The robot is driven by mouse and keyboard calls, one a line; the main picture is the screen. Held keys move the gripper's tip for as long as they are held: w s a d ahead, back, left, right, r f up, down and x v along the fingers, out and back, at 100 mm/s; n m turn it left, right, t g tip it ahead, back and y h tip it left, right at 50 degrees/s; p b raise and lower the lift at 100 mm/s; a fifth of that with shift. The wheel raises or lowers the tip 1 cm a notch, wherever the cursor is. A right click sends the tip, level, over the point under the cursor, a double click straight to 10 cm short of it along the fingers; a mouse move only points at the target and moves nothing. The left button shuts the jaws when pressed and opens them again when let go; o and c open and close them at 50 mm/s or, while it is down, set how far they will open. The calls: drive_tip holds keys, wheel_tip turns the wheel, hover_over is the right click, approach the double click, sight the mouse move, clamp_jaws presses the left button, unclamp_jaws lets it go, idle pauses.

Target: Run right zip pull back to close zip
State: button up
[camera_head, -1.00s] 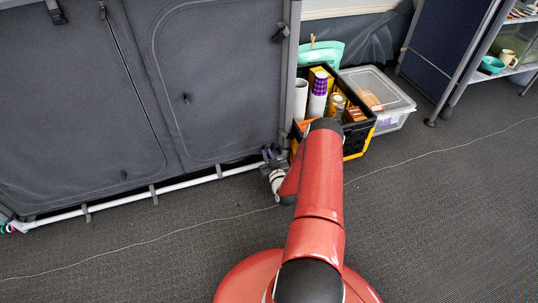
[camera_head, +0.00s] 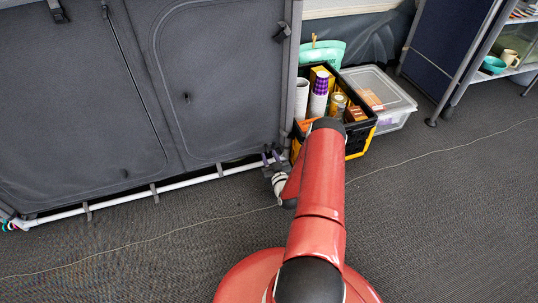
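A dark grey fabric cupboard (camera_head: 130,90) with rounded zipped door panels fills the left and middle. A small dark zip pull (camera_head: 187,98) hangs on the right panel (camera_head: 222,70). Another small dark tab (camera_head: 125,173) shows low on the left panel. My gripper (camera_head: 272,157) is at the lower right corner of the cupboard, by the right end of the white bottom rail. Its fingers are small and dark against the cupboard. I cannot tell whether they are open or shut, or touch anything. My red arm hides part of the floor behind it.
A black and yellow crate (camera_head: 361,139) of bottles and packets stands just right of the cupboard. A clear lidded box (camera_head: 392,119) is beside it. A white rail (camera_head: 105,204) runs along the cupboard's foot. The grey carpet (camera_head: 440,225) at the right is clear.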

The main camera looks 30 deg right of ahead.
drive_tip(key=v, duration=0.6)
drive_tip(key=shift+p, duration=0.35)
